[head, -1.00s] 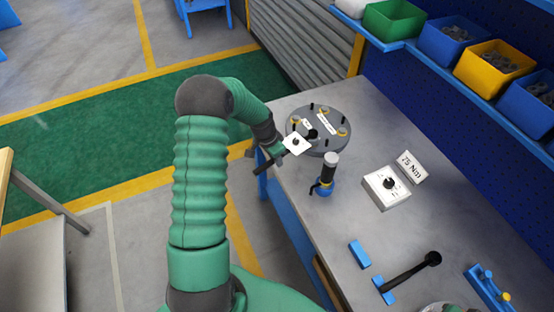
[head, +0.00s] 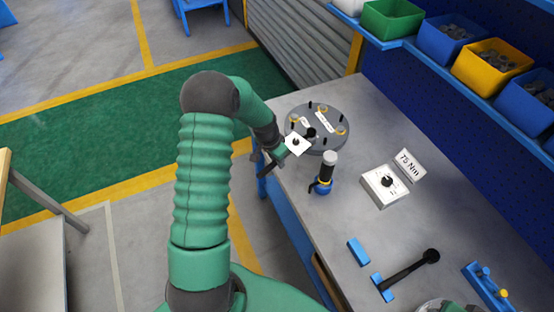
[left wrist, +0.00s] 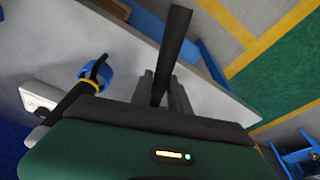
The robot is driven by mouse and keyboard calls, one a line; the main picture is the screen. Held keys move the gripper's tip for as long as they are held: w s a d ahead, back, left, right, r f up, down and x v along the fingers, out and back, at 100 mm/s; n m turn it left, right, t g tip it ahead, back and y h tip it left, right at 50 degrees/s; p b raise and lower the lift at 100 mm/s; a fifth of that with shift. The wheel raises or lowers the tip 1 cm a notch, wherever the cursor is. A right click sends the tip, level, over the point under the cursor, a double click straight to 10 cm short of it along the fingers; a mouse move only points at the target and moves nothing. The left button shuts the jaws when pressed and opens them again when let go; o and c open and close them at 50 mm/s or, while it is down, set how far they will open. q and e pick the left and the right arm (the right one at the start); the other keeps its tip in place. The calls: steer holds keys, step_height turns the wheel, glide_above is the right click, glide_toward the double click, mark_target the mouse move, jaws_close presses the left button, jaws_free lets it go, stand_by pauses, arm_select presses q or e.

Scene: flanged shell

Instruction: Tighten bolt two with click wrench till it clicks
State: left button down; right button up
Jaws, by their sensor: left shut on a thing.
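The round grey flange (head: 333,146) lies on the far left of the bench, with black studs and brass-coloured bolts around its rim and white labels on top. My left gripper (head: 281,150) is beside its near left edge, shut on a dark bar that looks like a wrench handle. The bar also shows in the left wrist view (left wrist: 173,55). A dark round head (head: 310,133) shows over the flange beside the gripper, seemingly the wrench's head. Whether it sits on a bolt, and which one, I cannot tell.
A blue and black tool (head: 325,176) stands upright near the flange. A white box with a dial (head: 384,187) stands by a "75 Nm" card (head: 409,165). Another black wrench (head: 411,270) lies on blue rests nearer the front. Bins line the back shelf.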

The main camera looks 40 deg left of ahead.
arm_select(q)
steer(key=shift+w+a+r+p, duration=0.15)
steer(key=shift+r+p, duration=0.1)
steer(key=shift+r, duration=0.2)
steer(key=shift+w+d+r+p, duration=0.1)
steer(key=shift+r+p, duration=0.1)
steer(key=shift+r, duration=0.2)
steer(key=shift+w+p+v, duration=0.2)
steer(key=shift+p+v, duration=0.6)
steer(key=shift+v, duration=0.25)
steer(key=shift+w+p+v, duration=0.15)
steer(key=shift+p+v, duration=0.65)
steer(key=shift+v, duration=0.2)
steer(key=shift+r, duration=0.1)
